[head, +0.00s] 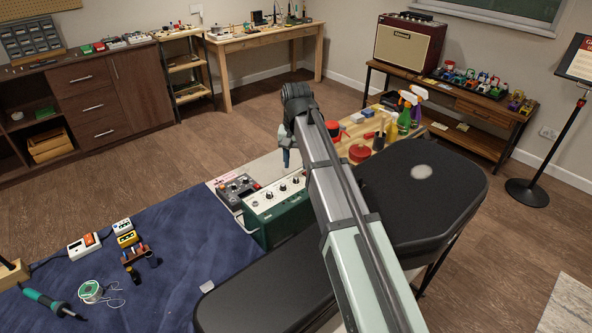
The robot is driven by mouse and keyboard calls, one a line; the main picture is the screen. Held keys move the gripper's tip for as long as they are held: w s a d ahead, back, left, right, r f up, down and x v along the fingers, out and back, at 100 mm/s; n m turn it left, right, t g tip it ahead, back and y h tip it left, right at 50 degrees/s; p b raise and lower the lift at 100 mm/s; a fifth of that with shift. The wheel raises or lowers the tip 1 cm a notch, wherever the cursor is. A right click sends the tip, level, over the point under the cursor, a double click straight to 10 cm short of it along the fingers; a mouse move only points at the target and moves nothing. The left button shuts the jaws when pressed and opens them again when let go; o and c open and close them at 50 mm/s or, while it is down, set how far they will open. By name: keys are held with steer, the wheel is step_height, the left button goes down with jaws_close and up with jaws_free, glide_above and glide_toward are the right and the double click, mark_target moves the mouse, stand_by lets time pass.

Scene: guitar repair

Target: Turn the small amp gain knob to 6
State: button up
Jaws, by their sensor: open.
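A small dark green box (270,222) with a pale top panel and several dark knobs (283,188) stands on the bench; it looks like the small amp. The knob labels and pointers are too small to read, so I cannot tell which knob is gain or where it is set. My gripper (287,157) hangs from the end of my arm, just above and behind the green box's right end. It is open, and I see nothing between its fingers. My arm hides what lies right of the box.
A grey box with knobs (237,187) stands close left of the green box. Black cases (425,190) lie in front and to the right. The blue mat (180,270) has free room at left, near a soldering iron (50,302).

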mark_target(296, 178)
step_height(296, 178, up, 8)
steer(key=shift+r, duration=0.25)
stand_by(0.4)
